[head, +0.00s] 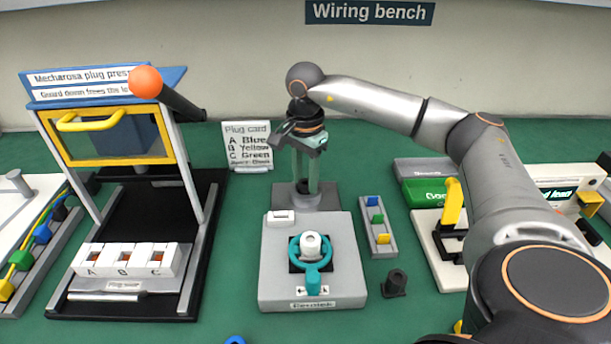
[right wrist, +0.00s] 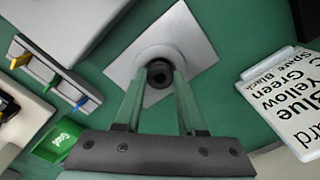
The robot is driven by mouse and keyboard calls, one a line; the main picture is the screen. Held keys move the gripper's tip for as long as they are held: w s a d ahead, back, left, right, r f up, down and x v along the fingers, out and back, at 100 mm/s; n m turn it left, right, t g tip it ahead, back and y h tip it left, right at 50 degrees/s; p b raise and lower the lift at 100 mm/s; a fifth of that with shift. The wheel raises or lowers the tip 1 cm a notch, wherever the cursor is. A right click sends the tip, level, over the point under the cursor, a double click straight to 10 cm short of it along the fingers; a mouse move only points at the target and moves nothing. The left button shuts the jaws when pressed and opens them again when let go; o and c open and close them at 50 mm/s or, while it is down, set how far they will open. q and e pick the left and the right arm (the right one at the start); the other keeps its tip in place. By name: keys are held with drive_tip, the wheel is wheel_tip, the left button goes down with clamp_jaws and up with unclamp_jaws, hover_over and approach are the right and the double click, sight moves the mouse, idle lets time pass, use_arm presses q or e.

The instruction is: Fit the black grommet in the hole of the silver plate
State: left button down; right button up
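The silver plate (head: 322,202) lies behind the grey station with the teal-handled ring. In the right wrist view the plate (right wrist: 200,45) is a tilted square with a round grey area in its middle. My right gripper (head: 306,188) points straight down over the plate. Its two greenish fingers (right wrist: 160,76) close around the black grommet (right wrist: 159,70), a short dark cylinder with a hole. The grommet is in line with the middle of the plate. I cannot tell whether its lower end is above the hole or in it. My left gripper is not in view.
The grey station (head: 282,266) stands in front of the plate. A black sleeve-like piece (head: 395,283) stands at its right, near a rail of coloured blocks (head: 378,228). The plug card (head: 247,146) and plug press (head: 122,268) are to the left.

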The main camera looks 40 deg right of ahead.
drive_tip(key=o, duration=0.5)
drive_tip(key=shift+o, duration=0.2)
wheel_tip(320, 180, up, 12)
drive_tip(key=p, duration=0.2)
drive_tip(key=shift+r, duration=0.25)
